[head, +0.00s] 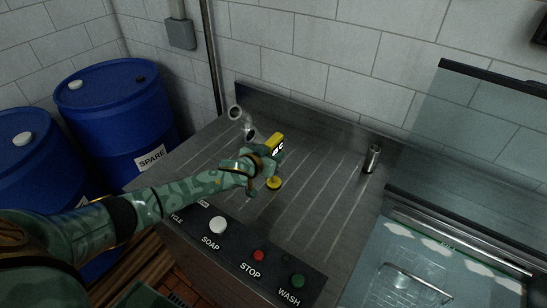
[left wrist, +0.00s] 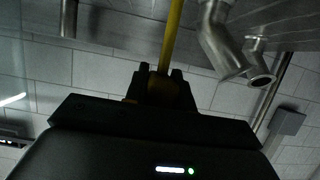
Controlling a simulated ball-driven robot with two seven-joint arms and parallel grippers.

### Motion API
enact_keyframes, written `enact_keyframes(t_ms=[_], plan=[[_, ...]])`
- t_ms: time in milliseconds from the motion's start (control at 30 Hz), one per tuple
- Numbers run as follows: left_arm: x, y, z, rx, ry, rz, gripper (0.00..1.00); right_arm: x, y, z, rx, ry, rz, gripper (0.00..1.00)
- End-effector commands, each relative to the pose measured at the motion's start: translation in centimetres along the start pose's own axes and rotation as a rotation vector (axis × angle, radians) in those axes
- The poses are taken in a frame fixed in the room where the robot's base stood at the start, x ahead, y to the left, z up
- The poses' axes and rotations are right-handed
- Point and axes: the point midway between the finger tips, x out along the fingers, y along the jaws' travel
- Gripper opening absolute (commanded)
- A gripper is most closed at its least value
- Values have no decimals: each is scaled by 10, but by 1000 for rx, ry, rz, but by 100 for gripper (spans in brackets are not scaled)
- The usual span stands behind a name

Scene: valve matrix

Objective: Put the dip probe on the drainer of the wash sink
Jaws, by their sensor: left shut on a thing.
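The dip probe is yellow. Its block-like upper part (head: 277,141) shows above my left gripper in the head view, with a round yellow end (head: 273,183) below, over the grooved drainer (head: 320,205) of the wash sink. Whether that end touches the drainer I cannot tell. My left gripper (head: 268,160) is shut on the probe. In the left wrist view the yellow rod (left wrist: 173,38) runs out from between the fingers (left wrist: 161,82). The gripper hides the middle of the probe in the head view. My right gripper is not in view.
A curved metal tap (head: 243,122) stands behind the gripper. A small metal cylinder (head: 372,159) stands at the drainer's back right. The front panel has SOAP (head: 217,225), STOP (head: 259,255) and WASH (head: 297,280) buttons. A glass-screened station (head: 460,160) lies right; blue drums (head: 115,105) left.

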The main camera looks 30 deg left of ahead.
Motion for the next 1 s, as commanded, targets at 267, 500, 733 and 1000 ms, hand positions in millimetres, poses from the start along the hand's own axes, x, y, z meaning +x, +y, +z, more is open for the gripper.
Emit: enact_keyframes(t_ms=[267,500,733,1000], plan=[[1,0,1,1,2,0,1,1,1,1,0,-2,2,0],[2,0,5,0,2,0,47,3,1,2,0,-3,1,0],[2,0,4,1,2,0,47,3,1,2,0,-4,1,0],[-24,0,1,-1,0,1,47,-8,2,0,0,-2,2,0]])
